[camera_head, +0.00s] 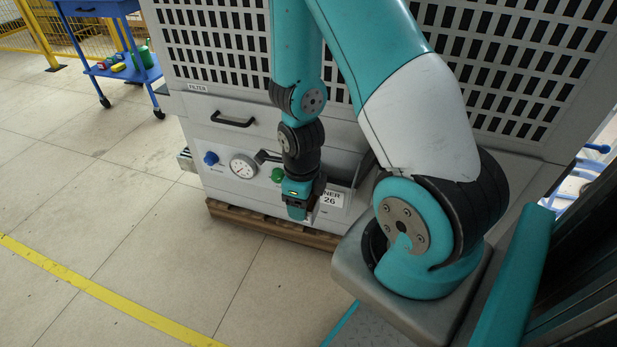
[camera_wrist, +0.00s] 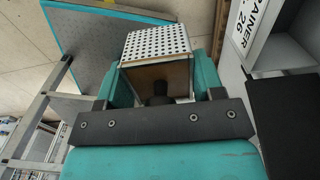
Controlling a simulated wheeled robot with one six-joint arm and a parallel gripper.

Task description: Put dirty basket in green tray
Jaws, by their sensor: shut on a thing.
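My gripper (camera_wrist: 162,78) is shut on the basket (camera_wrist: 158,42), a small metal box with a perforated top face and a brownish side, held between the teal fingers in the wrist view. In the head view my gripper (camera_head: 297,205) hangs down in front of the grey machine, close to the "NER 26" label; the basket cannot be made out there. I cannot pick out the green tray for certain in either view.
The grey machine (camera_head: 222,110) carries a gauge (camera_head: 243,166), a blue knob (camera_head: 211,158) and a green knob (camera_head: 278,175), above a wooden pallet (camera_head: 262,222). A blue cart (camera_head: 125,70) stands at upper left. The tiled floor with a yellow line (camera_head: 90,287) is clear.

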